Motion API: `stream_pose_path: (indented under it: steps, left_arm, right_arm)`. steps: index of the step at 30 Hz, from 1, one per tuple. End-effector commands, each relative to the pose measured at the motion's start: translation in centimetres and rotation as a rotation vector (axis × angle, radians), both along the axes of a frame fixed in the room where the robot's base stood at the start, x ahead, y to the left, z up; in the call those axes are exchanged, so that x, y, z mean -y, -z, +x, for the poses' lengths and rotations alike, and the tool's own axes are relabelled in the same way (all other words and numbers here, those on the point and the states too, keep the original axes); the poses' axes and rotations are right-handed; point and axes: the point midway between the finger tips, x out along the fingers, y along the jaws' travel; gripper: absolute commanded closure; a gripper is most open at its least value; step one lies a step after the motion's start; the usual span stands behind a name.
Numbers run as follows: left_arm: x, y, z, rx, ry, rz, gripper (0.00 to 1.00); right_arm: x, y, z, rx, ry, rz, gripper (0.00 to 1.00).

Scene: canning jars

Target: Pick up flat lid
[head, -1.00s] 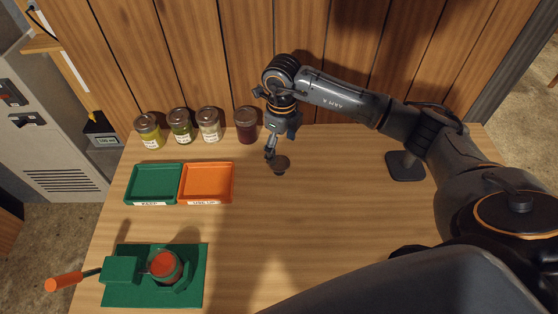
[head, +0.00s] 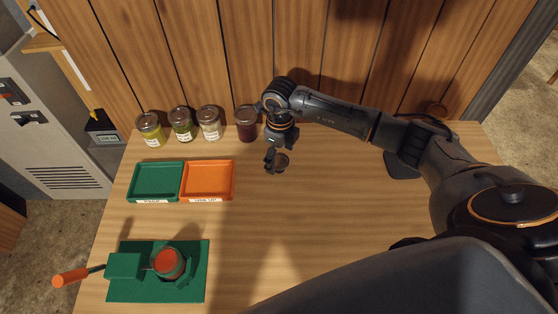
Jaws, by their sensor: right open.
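The flat lid (head: 282,160) is a small dark disc at the back middle of the wooden table, right of the jars. My right gripper (head: 271,160) points down at the lid's left side, with its open fingers overlapping the lid's edge in the picture. I cannot tell whether the fingers touch it. The lid's left part is hidden behind the gripper. My left gripper is not in view.
Several lidded jars, including a dark red one (head: 246,124), line the back edge near the wooden wall. Green (head: 133,181) and orange (head: 231,181) trays stand left. A green fixture (head: 125,289) holds an open red-filled jar (head: 168,264). The table's middle is clear.

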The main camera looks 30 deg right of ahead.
Motion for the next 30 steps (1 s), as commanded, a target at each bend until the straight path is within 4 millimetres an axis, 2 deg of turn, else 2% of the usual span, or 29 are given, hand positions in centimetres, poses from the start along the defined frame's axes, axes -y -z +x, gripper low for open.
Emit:
stream_pose_path:
  steps: [15,21,22,30]
  left_arm:
    - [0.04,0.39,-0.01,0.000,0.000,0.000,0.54]
    - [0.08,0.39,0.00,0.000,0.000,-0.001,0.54]
    - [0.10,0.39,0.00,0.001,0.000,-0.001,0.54]
    - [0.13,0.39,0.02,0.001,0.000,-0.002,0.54]
  right_arm:
    - [0.00,0.30,0.00,0.000,0.000,0.000,0.17]
    - [0.01,0.30,0.00,0.000,0.000,0.000,0.52]
    - [0.01,0.30,0.00,0.000,0.000,0.000,0.54]
    - [0.01,0.32,0.00,0.000,0.000,0.000,0.55]
